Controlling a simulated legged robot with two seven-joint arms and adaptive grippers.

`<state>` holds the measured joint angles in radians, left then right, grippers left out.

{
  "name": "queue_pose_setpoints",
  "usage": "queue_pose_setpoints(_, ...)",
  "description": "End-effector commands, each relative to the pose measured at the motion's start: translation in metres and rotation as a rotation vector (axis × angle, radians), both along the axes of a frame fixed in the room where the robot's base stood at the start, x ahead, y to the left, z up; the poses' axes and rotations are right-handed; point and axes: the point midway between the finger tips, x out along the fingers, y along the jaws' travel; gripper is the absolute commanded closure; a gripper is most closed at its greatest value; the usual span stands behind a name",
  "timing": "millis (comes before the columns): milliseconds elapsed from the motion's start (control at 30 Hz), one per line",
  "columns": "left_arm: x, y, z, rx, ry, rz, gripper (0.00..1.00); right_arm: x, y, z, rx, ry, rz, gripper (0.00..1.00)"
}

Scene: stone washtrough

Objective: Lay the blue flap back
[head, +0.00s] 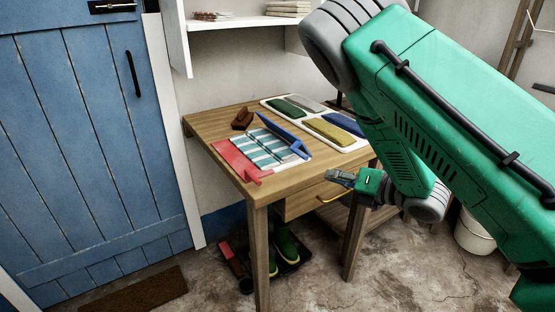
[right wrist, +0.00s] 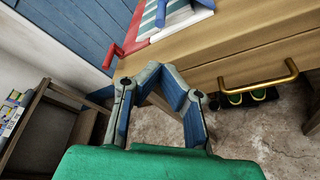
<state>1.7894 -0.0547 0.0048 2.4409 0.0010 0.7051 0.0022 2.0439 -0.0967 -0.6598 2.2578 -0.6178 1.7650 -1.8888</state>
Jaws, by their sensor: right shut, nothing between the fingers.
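A folding board with red and blue flaps lies on the wooden table in the head view, with blue-and-white striped cloth (head: 262,148) on it. The blue flap (head: 280,131) is along the board's back right side and looks tilted up from the cloth. The red flap (head: 237,160) lies flat at the front left. In the right wrist view, part of the red flap (right wrist: 134,32) shows at the top edge. My right gripper (head: 338,178) is shut and empty, in front of the table's right front edge, apart from the board. It also shows in the right wrist view (right wrist: 165,72). My left gripper is out of view.
A white tray (head: 318,138) with several coloured folded cloths lies at the table's back right. A brown block (head: 242,118) stands behind the board. A drawer with a brass handle (right wrist: 258,78) is below the tabletop. Boots (head: 287,247) stand underneath.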

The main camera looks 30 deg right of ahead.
Motion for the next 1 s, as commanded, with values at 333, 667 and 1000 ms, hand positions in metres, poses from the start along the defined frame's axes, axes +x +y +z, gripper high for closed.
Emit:
queue_pose_setpoints(333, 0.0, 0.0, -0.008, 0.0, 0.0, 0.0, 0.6, 0.051, 0.02, -0.012, -0.01, -0.006, 0.009, 1.0)
queue_pose_setpoints(667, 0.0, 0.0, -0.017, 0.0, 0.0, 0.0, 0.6, 0.11, 0.037, -0.029, -0.005, -0.005, 0.004, 1.0)
queue_pose_setpoints(1000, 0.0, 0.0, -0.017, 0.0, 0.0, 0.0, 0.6, 0.111, 0.024, -0.014, -0.005, -0.002, 0.003, 1.0)
